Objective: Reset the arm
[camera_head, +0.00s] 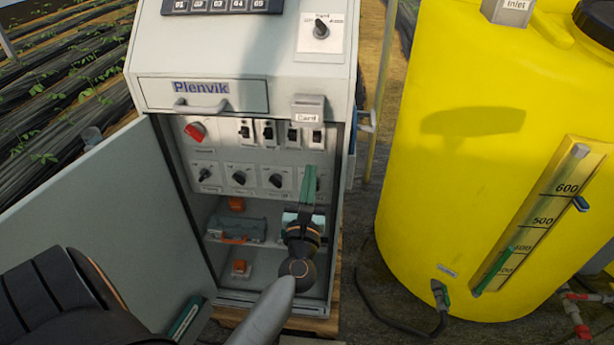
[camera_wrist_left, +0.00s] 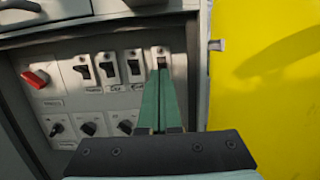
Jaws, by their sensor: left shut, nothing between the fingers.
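My left gripper (camera_head: 309,170) reaches into the open grey cabinet (camera_head: 342,75), its long green fingers shut together with nothing between them. In the left wrist view the fingertips (camera_wrist_left: 162,73) lie just below or over the rightmost of a row of black toggle switches (camera_wrist_left: 162,62); I cannot tell whether they touch it. In the head view the fingers cover the rightmost part of the lower row of rotary knobs (camera_head: 276,180). My right gripper is not in view.
The cabinet door (camera_head: 110,215) stands open at the left. A red switch (camera_head: 195,131) is at the panel's upper left. Below are a grey device (camera_head: 236,229) and orange-topped parts. A yellow tank (camera_head: 450,150) stands to the right, with a dark hose (camera_head: 375,305) on the ground between.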

